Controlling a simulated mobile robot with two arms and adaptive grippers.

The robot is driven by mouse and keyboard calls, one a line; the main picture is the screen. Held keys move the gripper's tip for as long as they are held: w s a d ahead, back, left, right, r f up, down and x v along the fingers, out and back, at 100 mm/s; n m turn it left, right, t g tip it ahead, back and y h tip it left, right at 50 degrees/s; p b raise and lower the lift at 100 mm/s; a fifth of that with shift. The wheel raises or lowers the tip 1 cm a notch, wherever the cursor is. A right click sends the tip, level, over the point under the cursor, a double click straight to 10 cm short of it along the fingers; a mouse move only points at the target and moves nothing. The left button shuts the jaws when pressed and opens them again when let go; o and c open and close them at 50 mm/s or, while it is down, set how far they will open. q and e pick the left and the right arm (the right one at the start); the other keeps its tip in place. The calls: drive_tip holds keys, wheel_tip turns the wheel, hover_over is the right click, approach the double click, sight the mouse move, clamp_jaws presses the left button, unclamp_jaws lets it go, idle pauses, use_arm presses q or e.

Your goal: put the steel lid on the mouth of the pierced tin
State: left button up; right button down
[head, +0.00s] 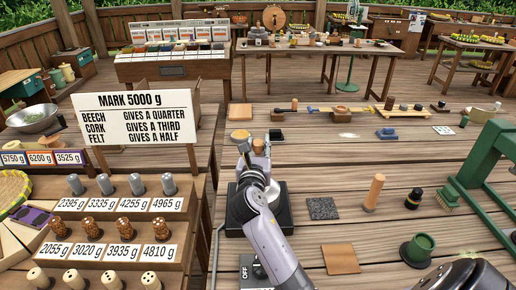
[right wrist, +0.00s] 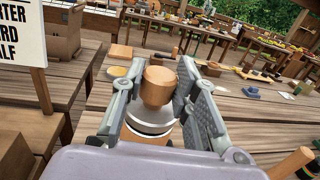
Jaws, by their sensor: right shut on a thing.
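My right gripper (head: 258,147) is above the black square stand (head: 284,212) in the head view. In the right wrist view, its fingers (right wrist: 160,78) are shut on a wooden knob (right wrist: 159,87). The steel lid (right wrist: 147,123) shows below the knob, with a dark band at its edge. An orange-brown body (right wrist: 143,138) lies directly beneath it in that view, perhaps the tin. I cannot tell whether the lid touches it. My forearm and hand hide the middle of the stand in the head view. My left gripper is not in view.
A sign (head: 137,115) and stepped shelves of labelled weights (head: 120,205) stand left. A yellow disc (head: 240,137) lies behind.

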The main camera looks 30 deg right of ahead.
drive_tip(key=shift+f, duration=0.3)
drive_tip(key=shift+f, duration=0.1)
drive_tip(key=c, duration=1.2)
unclamp_jaws()
drive_tip(key=shift+c, duration=0.2)
drive_tip(key=b+v, duration=0.2)
drive_tip(key=v, duration=1)
